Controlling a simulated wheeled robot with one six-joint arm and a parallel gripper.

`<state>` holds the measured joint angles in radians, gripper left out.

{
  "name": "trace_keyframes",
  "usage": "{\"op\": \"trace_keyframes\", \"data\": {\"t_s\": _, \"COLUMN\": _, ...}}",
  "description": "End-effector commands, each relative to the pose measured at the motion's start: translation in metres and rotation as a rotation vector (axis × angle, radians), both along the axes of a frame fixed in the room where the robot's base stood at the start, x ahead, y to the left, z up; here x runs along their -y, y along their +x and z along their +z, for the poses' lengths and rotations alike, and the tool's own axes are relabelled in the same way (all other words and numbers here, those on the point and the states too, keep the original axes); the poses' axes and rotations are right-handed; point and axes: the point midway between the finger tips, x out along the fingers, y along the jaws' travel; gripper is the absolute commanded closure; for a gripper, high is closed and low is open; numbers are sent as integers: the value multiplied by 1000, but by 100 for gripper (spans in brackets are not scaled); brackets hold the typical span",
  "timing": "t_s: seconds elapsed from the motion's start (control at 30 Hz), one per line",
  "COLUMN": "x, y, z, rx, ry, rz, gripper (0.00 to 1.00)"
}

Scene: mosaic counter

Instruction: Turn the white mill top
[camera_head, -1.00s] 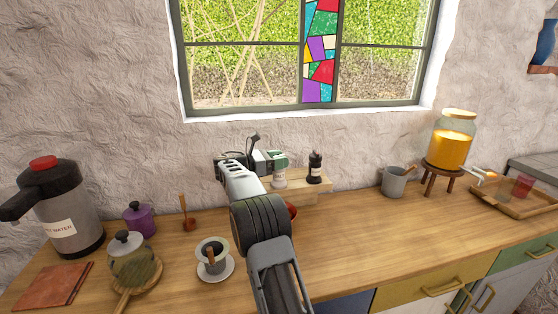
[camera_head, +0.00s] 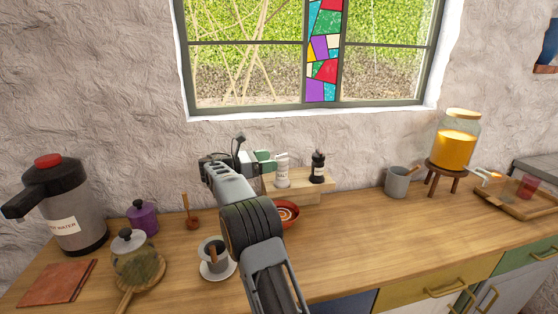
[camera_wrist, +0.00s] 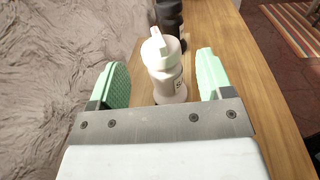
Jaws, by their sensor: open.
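The white mill (camera_head: 282,171) stands upright on a low wooden riser by the wall in the head view. It also shows in the wrist view (camera_wrist: 165,80), with its white top (camera_wrist: 158,45) and a small knob. My gripper (camera_head: 264,160) is open just left of the white mill, at about the height of its top. In the wrist view the pale green fingers (camera_wrist: 162,68) lie apart, one to each side of the mill in the picture, with gaps on both sides. Neither finger visibly touches it.
A black mill (camera_head: 318,167) stands just right of the white one on the riser (camera_head: 312,189). A red patterned bowl (camera_head: 287,212) sits in front, partly behind my arm. A cup (camera_head: 213,252) on a saucer is left of my arm.

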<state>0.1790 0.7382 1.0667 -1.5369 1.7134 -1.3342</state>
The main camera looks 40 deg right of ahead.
Motion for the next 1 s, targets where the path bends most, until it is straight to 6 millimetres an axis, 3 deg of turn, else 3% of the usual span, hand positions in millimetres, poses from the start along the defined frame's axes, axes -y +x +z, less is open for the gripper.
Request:
{"op": "trace_keyframes", "data": {"t_s": 0.2, "x": -42, "y": 15, "z": 0, "rx": 0, "ry": 1, "rz": 3, "gripper": 27}}
{"op": "trace_keyframes", "data": {"t_s": 0.43, "x": -70, "y": 24, "z": -1, "rx": -1, "ry": 1, "rz": 1, "gripper": 27}}
{"op": "trace_keyframes", "data": {"t_s": 0.67, "x": -80, "y": 27, "z": -1, "rx": -1, "ry": 1, "rz": 0, "gripper": 27}}
{"op": "trace_keyframes", "data": {"t_s": 1.0, "x": -79, "y": 26, "z": 1, "rx": 2, "ry": 2, "rz": -4, "gripper": 27}}
